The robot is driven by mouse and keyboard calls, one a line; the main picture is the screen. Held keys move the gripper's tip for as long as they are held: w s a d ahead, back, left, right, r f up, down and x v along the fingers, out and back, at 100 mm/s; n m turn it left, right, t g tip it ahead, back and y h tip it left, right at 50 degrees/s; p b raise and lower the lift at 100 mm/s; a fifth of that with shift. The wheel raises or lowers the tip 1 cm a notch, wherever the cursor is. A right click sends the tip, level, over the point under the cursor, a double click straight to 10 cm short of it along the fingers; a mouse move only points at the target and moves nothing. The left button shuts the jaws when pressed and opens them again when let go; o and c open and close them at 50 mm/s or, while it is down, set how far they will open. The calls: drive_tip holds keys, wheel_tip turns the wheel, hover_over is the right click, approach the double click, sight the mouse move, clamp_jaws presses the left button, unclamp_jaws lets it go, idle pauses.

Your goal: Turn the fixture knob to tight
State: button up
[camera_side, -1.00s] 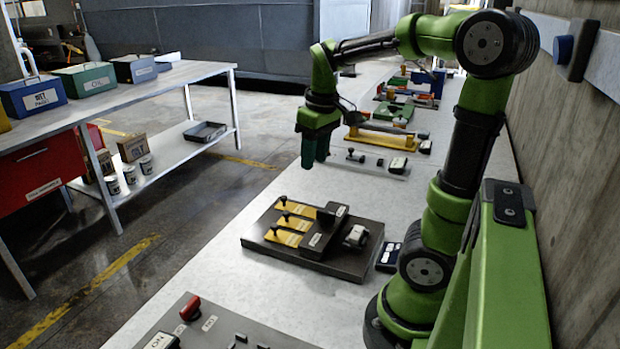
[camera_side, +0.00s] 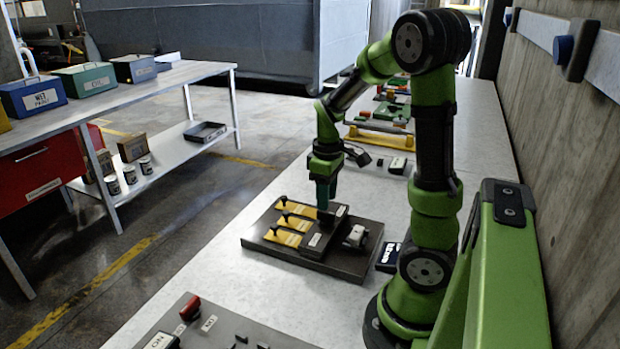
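A dark board (camera_side: 347,268) lies on the bench in front of my arm. It carries three yellow plates with small dark knobs (camera_side: 284,199), a raised dark block (camera_side: 321,229) with a white label, and a pale part (camera_side: 356,236) at its right. The labels are too small to read, so I cannot tell which part is the fixture knob or how it is set. My gripper (camera_side: 323,205) points down at the far end of the raised block, just right of the farthest yellow plate. Its fingertips are close to the block; contact and finger gap cannot be made out.
A grey panel (camera_side: 225,338) with a red knob (camera_side: 190,307) lies at the near edge. A small dark labelled box (camera_side: 389,257) sits right of the board. Yellow-based fixtures (camera_side: 380,138) stand farther along the bench. A concrete wall (camera_side: 570,190) bounds the right side.

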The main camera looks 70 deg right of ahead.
sight(326, 217)
drive_tip(key=shift+f, duration=2.05)
drive_tip(key=shift+c, duration=0.4)
clamp_jaws()
